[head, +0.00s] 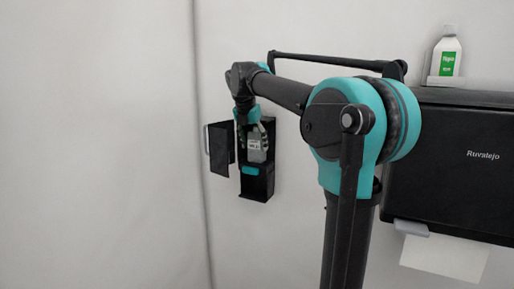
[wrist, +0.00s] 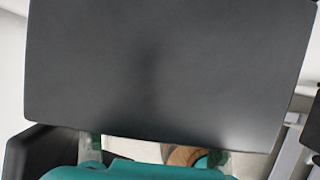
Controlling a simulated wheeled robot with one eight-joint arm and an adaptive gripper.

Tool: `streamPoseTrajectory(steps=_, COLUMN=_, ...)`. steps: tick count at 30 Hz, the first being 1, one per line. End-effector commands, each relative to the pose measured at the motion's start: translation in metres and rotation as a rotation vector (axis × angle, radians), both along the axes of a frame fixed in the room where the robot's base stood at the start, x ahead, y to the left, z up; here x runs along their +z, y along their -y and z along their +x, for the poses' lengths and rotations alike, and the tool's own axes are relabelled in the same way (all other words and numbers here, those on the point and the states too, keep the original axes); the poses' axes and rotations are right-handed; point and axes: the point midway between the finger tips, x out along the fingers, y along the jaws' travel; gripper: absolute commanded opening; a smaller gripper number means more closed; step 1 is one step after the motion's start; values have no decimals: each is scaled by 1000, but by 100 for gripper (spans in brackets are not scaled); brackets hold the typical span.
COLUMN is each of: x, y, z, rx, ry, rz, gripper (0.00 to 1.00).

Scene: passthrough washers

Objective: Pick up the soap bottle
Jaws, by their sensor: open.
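A small grey bottle with a pale label (head: 257,153) sits in an open black wall dispenser (head: 257,187) in the head view. It looks like a soap bottle. My gripper (head: 255,137) points down at the dispenser from above, its fingers on either side of the bottle's upper part. It is open; whether a finger touches the bottle cannot be told. In the wrist view my gripper (wrist: 150,158) shows at the lower edge, and a large dark grey surface (wrist: 165,70) fills most of the picture. I cannot tell which part that surface belongs to.
The dispenser's black door (head: 220,148) hangs open to the left. A white bottle with a green label (head: 448,55) stands on a small holder above a black paper dispenser (head: 450,170) at right. White paper (head: 445,258) hangs below it. The left wall is bare.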

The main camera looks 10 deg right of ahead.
Motion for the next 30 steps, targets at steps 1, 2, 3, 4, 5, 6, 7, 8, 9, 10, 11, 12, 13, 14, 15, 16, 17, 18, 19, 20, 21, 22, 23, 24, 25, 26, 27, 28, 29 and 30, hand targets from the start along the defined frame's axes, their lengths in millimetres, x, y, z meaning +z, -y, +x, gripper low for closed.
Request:
streamPoseTrajectory(steps=1, x=0, y=0, z=0, rx=0, ry=0, rz=0, gripper=64)
streamPoseTrajectory(steps=2, x=0, y=0, z=0, rx=0, ry=0, rz=0, gripper=61)
streamPoseTrajectory(steps=3, x=0, y=0, z=0, rx=0, ry=0, rz=0, gripper=56)
streamPoseTrajectory(steps=4, x=0, y=0, z=0, rx=0, ry=0, rz=0, gripper=53)
streamPoseTrajectory(steps=5, x=0, y=0, z=0, rx=0, ry=0, rz=0, gripper=49)
streamPoseTrajectory(steps=6, x=0, y=0, z=0, rx=0, ry=0, rz=0, gripper=44)
streamPoseTrajectory(steps=7, x=0, y=0, z=0, rx=0, ry=0, rz=0, gripper=40)
streamPoseTrajectory(steps=8, x=0, y=0, z=0, rx=0, ry=0, rz=0, gripper=36)
streamPoseTrajectory(steps=9, x=0, y=0, z=0, rx=0, ry=0, rz=0, gripper=32)
streamPoseTrajectory(steps=10, x=0, y=0, z=0, rx=0, ry=0, rz=0, gripper=28)
streamPoseTrajectory(steps=11, x=0, y=0, z=0, rx=0, ry=0, rz=0, gripper=24)
streamPoseTrajectory(steps=12, x=0, y=0, z=0, rx=0, ry=0, rz=0, gripper=19)
streamPoseTrajectory(steps=13, x=0, y=0, z=0, rx=0, ry=0, rz=0, gripper=19)
streamPoseTrajectory(steps=14, x=0, y=0, z=0, rx=0, ry=0, rz=0, gripper=19)
streamPoseTrajectory(steps=15, x=0, y=0, z=0, rx=0, ry=0, rz=0, gripper=19)
streamPoseTrajectory(steps=16, x=0, y=0, z=0, rx=0, ry=0, rz=0, gripper=19)
streamPoseTrajectory(steps=17, x=0, y=0, z=0, rx=0, ry=0, rz=0, gripper=19)
streamPoseTrajectory(steps=18, x=0, y=0, z=0, rx=0, ry=0, rz=0, gripper=19)
streamPoseTrajectory(steps=19, x=1, y=0, z=0, rx=0, ry=0, rz=0, gripper=19)
streamPoseTrajectory(steps=20, x=1, y=0, z=0, rx=0, ry=0, rz=0, gripper=19)
streamPoseTrajectory(steps=21, x=2, y=0, z=0, rx=0, ry=0, rz=0, gripper=19)
streamPoseTrajectory(steps=22, x=3, y=0, z=0, rx=0, ry=0, rz=0, gripper=19)
streamPoseTrajectory(steps=23, x=5, y=0, z=0, rx=0, ry=0, rz=0, gripper=19)
streamPoseTrajectory(steps=24, x=7, y=0, z=0, rx=0, ry=0, rz=0, gripper=19)
streamPoseTrajectory(steps=25, x=7, y=-1, z=-3, rx=0, ry=0, rz=0, gripper=19)
streamPoseTrajectory(steps=26, x=6, y=-1, z=-5, rx=0, ry=0, rz=0, gripper=19)
streamPoseTrajectory(steps=27, x=7, y=-1, z=-9, rx=0, ry=0, rz=0, gripper=19)
streamPoseTrajectory(steps=28, x=6, y=-2, z=-13, rx=0, ry=0, rz=0, gripper=19)
streamPoseTrajectory(steps=29, x=7, y=-2, z=-16, rx=0, ry=0, rz=0, gripper=19)
streamPoseTrajectory(steps=30, x=6, y=-3, z=-22, rx=0, ry=0, rz=0, gripper=19)
